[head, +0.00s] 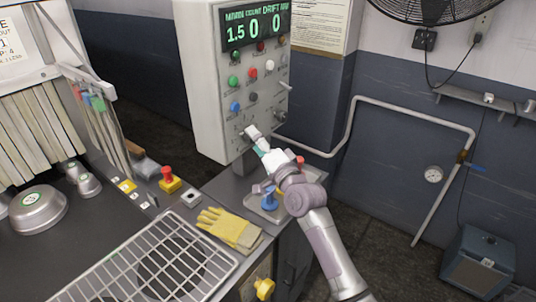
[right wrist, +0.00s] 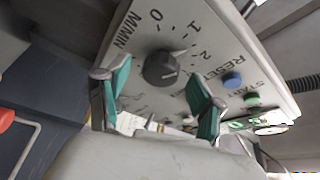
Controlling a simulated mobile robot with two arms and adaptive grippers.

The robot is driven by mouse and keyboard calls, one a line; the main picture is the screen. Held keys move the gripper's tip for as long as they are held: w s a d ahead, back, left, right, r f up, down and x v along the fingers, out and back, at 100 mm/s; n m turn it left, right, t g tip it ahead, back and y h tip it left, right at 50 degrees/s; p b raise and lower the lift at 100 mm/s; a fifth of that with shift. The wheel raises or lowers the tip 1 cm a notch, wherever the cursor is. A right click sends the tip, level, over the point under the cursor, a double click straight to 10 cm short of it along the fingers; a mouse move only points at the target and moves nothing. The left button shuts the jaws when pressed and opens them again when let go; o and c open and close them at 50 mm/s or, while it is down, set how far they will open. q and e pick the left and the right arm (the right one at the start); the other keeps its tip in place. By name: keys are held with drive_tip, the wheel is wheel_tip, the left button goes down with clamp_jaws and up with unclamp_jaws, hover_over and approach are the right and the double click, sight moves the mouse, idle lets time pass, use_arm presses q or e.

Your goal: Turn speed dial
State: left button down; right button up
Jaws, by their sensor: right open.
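The control box (head: 205,95) stands upright at the top middle of the head view. The speed dial (right wrist: 160,68) is a dark knob on its panel, ringed by numbers 0, 1, 2 and the word M/MIN in the right wrist view. My right gripper (head: 257,141) is at the lower part of the panel. Its two teal-padded fingers are spread, one on each side of the dial in the right wrist view, with a gap on both sides. In the head view the gripper hides the dial at least in part. My left gripper is not in view.
The display (head: 255,27) reads 1.5, 0 and 0. Coloured buttons, including a blue one (right wrist: 232,80) and a green one (right wrist: 252,100), sit near the dial. Yellow gloves (head: 230,229), a wire rack (head: 150,265) and a red stop button (head: 168,173) are on the bench below.

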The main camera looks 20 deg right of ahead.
drive_tip(key=v, duration=1)
drive_tip(key=shift+s, duration=0.35)
drive_tip(key=shift+d, duration=0.1)
